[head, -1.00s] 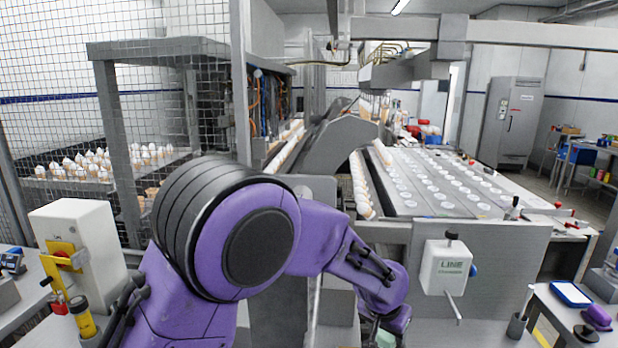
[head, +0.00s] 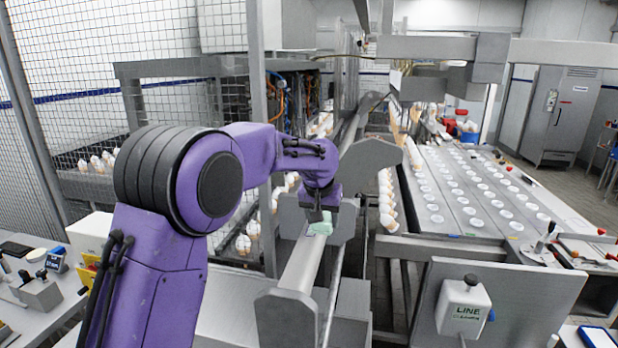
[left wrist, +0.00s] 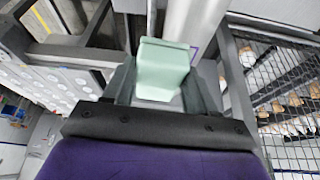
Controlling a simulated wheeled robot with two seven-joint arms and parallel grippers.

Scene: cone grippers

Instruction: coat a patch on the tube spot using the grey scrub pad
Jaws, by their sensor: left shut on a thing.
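My left gripper (head: 318,212) is shut on a pale green block-like pad (head: 321,228). The pad shows no grey in these views. In the left wrist view the pad (left wrist: 160,68) sits between the two dark fingers and sticks out past them. A long pale grey tube (head: 303,262) runs away from me below the gripper, and the pad is over or against its far part. The tube also shows in the left wrist view (left wrist: 193,18), just beyond the pad. I cannot tell whether they touch. My right gripper is out of view.
A grey bracket (head: 286,312) stands at the tube's near end. A wire mesh fence (head: 80,75) is to the left. A conveyor table with rows of white discs (head: 468,190) lies to the right, behind a panel with a white control box (head: 464,305).

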